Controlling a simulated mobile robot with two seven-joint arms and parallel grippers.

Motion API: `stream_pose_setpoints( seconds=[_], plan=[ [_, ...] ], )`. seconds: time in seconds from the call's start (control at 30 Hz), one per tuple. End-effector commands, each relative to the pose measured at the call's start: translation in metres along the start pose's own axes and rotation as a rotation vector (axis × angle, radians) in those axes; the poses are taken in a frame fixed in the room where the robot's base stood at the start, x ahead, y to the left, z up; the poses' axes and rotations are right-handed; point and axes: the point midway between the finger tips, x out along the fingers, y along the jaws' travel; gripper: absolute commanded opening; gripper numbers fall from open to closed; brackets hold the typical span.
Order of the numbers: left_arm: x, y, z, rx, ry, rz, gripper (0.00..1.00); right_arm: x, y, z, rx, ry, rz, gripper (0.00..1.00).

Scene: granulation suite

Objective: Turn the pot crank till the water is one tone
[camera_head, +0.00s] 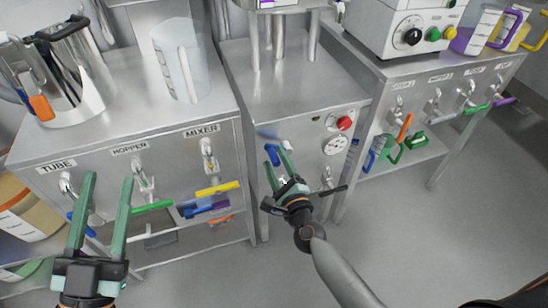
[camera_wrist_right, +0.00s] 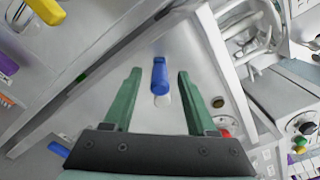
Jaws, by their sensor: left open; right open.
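A blue handle (camera_head: 268,132) sticks out from the front of the middle steel cabinet. In the right wrist view the blue handle (camera_wrist_right: 159,76) lies between my right fingers, with gaps on both sides. My right gripper (camera_head: 278,154) is open in front of that panel. Whether this handle is the pot crank, I cannot tell. A shiny steel pot (camera_head: 88,72) with a black handle and orange tab stands on the left cabinet; its inside is hidden. No water in it shows. My left gripper (camera_head: 103,188) is open and empty before the left cabinet.
A clear jug (camera_head: 181,68) stands on the left cabinet above taps labelled TUBE, HOPPER and MIXER. A red button (camera_head: 344,123) and gauge (camera_head: 335,145) are right of the blue handle. Beakers (camera_head: 478,32) stand at the upper right. The floor in front is clear.

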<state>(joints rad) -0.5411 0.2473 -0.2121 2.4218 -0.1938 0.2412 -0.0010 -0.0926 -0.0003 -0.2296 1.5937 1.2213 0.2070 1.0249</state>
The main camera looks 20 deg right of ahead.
Motion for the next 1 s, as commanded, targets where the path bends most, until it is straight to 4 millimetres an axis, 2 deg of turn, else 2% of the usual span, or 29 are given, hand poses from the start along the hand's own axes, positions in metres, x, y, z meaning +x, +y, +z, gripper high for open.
stream_pose_setpoints(
  seconds=[0.2,0.5,1.0],
  plan=[
    [0.000,0.000,-0.007,0.009,0.033,0.003,0.48,0.016,0.000,0.000,0.002,0.001,0.000,0.57],
    [0.001,0.000,-0.012,0.013,0.045,0.003,0.48,0.017,0.000,0.000,0.002,0.001,0.001,0.56],
    [0.002,-0.001,-0.013,0.016,0.051,0.002,0.48,0.017,0.000,0.000,0.001,0.000,0.000,0.00]
  ],
)
